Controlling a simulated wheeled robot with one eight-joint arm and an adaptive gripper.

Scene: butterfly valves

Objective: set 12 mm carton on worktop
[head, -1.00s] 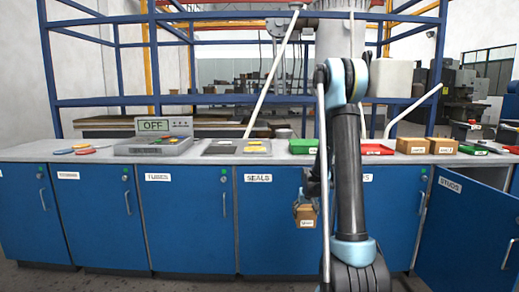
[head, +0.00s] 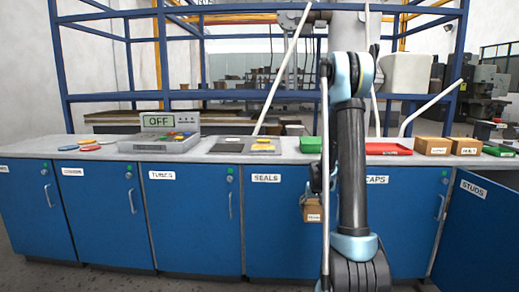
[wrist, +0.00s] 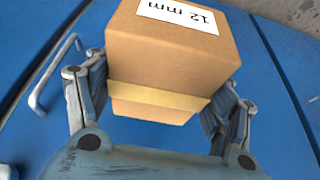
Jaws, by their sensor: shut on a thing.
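A brown carton (wrist: 170,55) with a white "12 mm" label fills the upper middle of the wrist view. My gripper (wrist: 158,95) is shut on it, one finger on each side. In the head view the carton (head: 312,213) hangs in front of the blue cabinet doors, below the worktop's front edge. My gripper (head: 314,190) there is partly hidden by my arm. The grey worktop (head: 225,158) runs across the view above the cabinets.
On the worktop are a grey device reading OFF (head: 165,140), a dark plate with yellow discs (head: 240,146), a green tray (head: 310,145), a red tray (head: 388,149) and two cartons (head: 432,146). The STUDS door (head: 475,225) stands open at right. Blue frame posts rise behind.

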